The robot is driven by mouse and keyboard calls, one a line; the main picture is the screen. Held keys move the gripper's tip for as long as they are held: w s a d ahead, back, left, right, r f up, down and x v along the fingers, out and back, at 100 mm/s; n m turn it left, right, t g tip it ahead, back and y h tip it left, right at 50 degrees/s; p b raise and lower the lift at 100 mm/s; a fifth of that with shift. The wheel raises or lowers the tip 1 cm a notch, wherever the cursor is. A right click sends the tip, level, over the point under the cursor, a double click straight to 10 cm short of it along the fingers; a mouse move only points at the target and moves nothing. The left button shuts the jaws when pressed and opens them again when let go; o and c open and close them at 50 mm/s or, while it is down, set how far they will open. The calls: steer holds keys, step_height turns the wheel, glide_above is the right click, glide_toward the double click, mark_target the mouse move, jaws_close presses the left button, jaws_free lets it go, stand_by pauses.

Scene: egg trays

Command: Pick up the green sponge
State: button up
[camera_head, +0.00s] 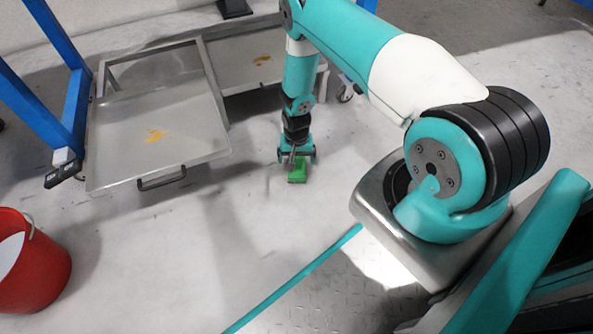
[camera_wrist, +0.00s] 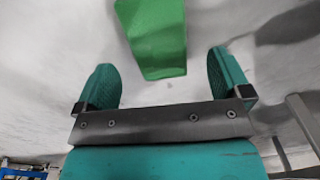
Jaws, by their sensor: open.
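The green sponge (camera_head: 297,173) lies on the grey floor in the head view, right at the end of my arm. In the wrist view the sponge (camera_wrist: 152,38) shows at the top centre, cut off by the frame edge. My gripper (camera_head: 296,155) points down just above or at the sponge. In the wrist view my gripper (camera_wrist: 163,78) is open, its two teal fingers spread wide. The sponge lies in line with the gap, beyond the fingertips, with bare floor between. The gripper holds nothing.
A metal tray (camera_head: 197,133) with a black handle and a yellow-orange stain juts out on the left, near my gripper. Another stained tray (camera_head: 236,66) is behind it. A red bucket (camera_head: 42,276) stands at lower left. Blue posts (camera_head: 33,112) rise at the left. Floor left of the sponge is clear.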

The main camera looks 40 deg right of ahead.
mark_target(297, 165)
step_height(297, 165, down, 5)
steer(key=b, duration=0.3)
steer(key=shift+s+a+r, duration=0.1)
steer(key=shift+s+r, duration=0.05)
steer(key=shift+r, duration=0.1)
steer(key=c, duration=1.1)
step_height(297, 165, up, 20)
steer(key=p, duration=1)
steer(key=shift+p, duration=0.4)
